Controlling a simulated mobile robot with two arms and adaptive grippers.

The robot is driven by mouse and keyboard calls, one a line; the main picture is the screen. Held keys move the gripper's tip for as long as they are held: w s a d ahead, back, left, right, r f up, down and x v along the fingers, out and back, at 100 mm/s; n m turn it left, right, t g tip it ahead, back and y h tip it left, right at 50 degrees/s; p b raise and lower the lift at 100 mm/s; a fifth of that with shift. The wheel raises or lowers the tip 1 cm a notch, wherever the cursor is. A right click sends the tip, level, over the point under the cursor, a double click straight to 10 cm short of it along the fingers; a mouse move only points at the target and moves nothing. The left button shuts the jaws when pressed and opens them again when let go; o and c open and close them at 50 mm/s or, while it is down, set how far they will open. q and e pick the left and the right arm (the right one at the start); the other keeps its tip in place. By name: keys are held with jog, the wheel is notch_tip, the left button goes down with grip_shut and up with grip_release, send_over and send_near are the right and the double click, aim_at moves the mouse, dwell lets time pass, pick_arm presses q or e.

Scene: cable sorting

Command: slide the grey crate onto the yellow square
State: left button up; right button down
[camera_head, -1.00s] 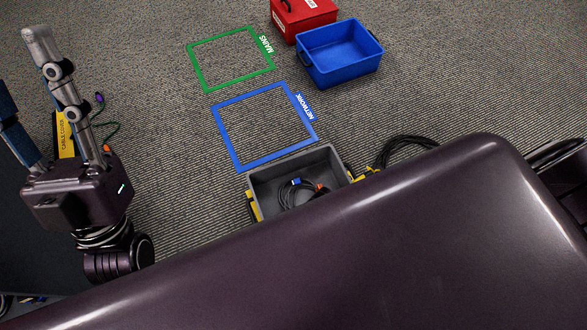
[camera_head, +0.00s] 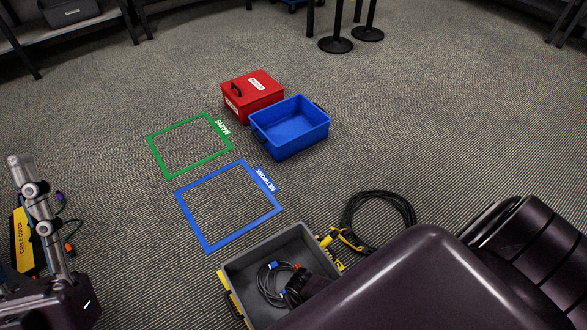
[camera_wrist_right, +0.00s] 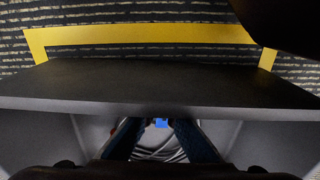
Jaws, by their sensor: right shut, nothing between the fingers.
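The grey crate (camera_head: 242,268) stands on the carpet at lower middle of the head view, with cables inside; my right arm hides its near right part. The yellow square (camera_wrist_right: 150,35) shows in the wrist view as a tape strip with two corners beyond the crate's wall (camera_wrist_right: 150,88). My left gripper (camera_head: 38,215) is at the left edge, away from the crate, only partly visible.
A blue square (camera_head: 190,218) lies just beyond the crate, with a green square (camera_head: 158,158) further back. A blue crate (camera_head: 290,149) and a red box (camera_head: 252,95) stand behind. A black cable coil (camera_head: 408,212) lies right of the crate. Open carpet is at right.

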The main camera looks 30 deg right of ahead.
notch_tip(320, 180, up, 12)
jog(key=shift+f, duration=0.25)
dwell(0.4)
